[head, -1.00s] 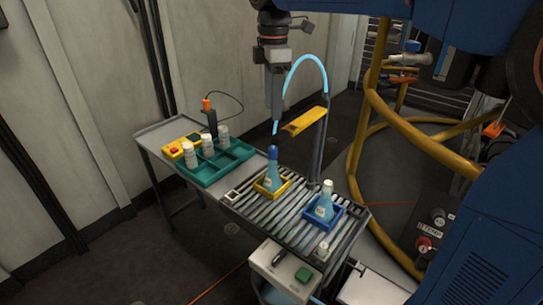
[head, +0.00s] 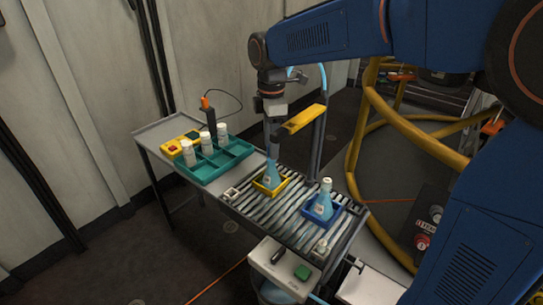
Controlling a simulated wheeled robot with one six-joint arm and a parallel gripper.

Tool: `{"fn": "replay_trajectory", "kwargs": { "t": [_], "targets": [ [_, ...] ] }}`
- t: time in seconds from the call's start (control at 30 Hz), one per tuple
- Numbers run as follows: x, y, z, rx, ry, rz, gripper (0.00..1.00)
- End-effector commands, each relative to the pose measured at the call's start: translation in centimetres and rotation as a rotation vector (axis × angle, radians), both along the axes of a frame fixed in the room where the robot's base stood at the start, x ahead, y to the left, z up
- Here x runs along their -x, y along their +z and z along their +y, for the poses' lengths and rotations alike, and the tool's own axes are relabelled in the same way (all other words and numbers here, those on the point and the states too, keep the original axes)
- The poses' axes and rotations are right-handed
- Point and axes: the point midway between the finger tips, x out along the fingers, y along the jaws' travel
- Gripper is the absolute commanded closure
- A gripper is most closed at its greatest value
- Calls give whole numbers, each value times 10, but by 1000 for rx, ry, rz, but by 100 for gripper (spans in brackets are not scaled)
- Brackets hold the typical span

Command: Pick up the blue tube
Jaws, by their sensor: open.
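The light blue tube (head: 323,76) is a thin hose. It rises beside the post with the yellow arm and arcs over behind my arm. A short piece shows beside my wrist (head: 290,72). Its lower end is hidden behind my gripper. My gripper (head: 271,150) is open and points straight down, at the top of the left flask (head: 271,176). It hides the blue top of that flask. I cannot tell whether the fingers are around the tube, in front of it or touching it.
The left flask stands in a yellow holder (head: 270,190) on a roller table (head: 290,215). A second flask (head: 323,200) stands in a blue holder close by. The yellow arm (head: 303,118) is just right of my gripper. A teal tray (head: 218,165) with white bottles is left.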

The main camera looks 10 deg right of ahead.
Motion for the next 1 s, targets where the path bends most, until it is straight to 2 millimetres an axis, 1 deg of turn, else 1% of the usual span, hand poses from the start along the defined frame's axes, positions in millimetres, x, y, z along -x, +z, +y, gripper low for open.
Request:
{"fn": "replay_trajectory", "kwargs": {
  "t": [0.03,0.13,0.4,0.43,0.47,0.5,0.57,0.6,0.67,0.7,0.87,1.0],
  "targets": [
    [1,-6,0,1,0,2,57],
    [0,-13,0,0,0,0,57],
    [0,-16,0,0,0,0,57],
    [0,-16,0,0,0,0,62],
    [0,-16,0,0,0,0,69],
    [0,-16,0,0,0,0,79],
    [0,-16,0,0,0,0,93],
    [0,-16,0,0,0,0,98],
    [0,-16,0,0,0,0,98],
    [0,-16,0,0,0,0,100],
    [0,-15,0,0,0,0,100],
    [0,-9,0,0,0,-2,100]
  ]
}}
